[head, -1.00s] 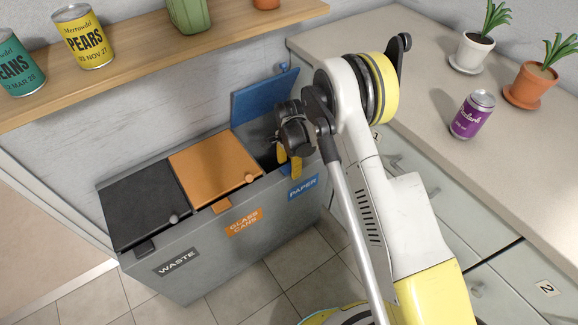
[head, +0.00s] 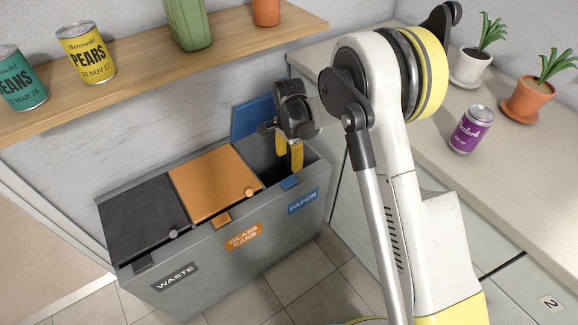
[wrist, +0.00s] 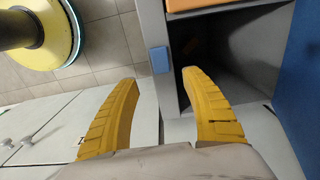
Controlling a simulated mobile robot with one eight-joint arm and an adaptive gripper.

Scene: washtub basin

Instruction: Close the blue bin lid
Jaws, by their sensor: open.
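The blue bin lid (head: 254,117) stands raised at the back of the paper compartment in the head view, partly hidden by my gripper. In the wrist view the blue lid (wrist: 303,85) fills the right edge. The open paper compartment (wrist: 230,55) shows dark inside. My gripper (head: 293,165) hangs over the right part of this compartment, its yellow fingers pointing down. In the wrist view my gripper (wrist: 165,95) has its two fingers spread apart with nothing between them. Whether a finger touches the bin cannot be told.
The orange lid (head: 214,183) and black lid (head: 142,218) are shut. A wooden shelf (head: 150,85) with cans and pots runs above the bins. The counter (head: 420,165) at right holds a purple can (head: 471,130) and potted plants.

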